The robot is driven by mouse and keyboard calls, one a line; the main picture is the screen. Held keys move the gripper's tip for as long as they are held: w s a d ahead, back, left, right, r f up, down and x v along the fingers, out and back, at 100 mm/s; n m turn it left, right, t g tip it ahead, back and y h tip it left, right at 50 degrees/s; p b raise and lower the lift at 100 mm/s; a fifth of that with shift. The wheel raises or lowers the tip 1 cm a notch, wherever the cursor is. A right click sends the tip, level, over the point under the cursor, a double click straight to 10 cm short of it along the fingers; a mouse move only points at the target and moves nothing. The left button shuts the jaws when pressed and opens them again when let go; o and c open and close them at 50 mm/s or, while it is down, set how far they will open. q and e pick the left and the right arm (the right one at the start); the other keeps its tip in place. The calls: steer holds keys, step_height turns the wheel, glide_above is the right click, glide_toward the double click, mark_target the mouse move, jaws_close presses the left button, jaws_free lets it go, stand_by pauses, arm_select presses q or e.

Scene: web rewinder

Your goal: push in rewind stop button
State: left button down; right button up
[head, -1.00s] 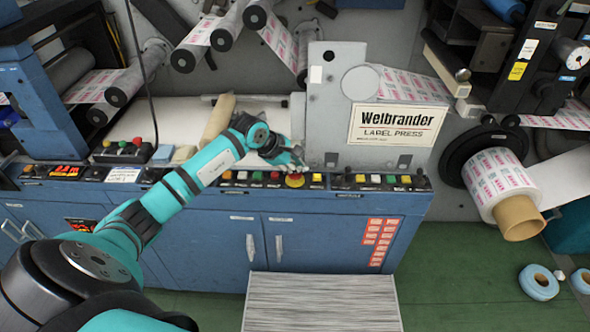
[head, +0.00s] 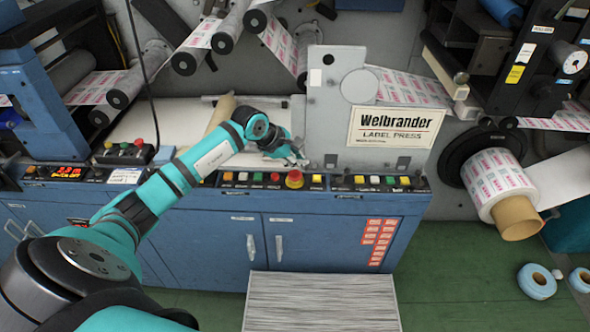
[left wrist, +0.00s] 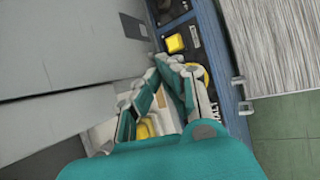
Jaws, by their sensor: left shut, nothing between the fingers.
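A red mushroom button (head: 294,177) on a yellow collar sits in the control strip on the front of the blue cabinet. I cannot read which button is named rewind stop. My right gripper is not in view.
The grey Welbrander panel (head: 330,120) stands close behind my gripper. A striped platform (head: 320,300) lies on the green floor in front.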

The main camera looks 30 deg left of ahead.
mark_target(298, 175)
arm_select(q)
step_height(298, 175, up, 4)
steer(key=shift+p, duration=0.8)
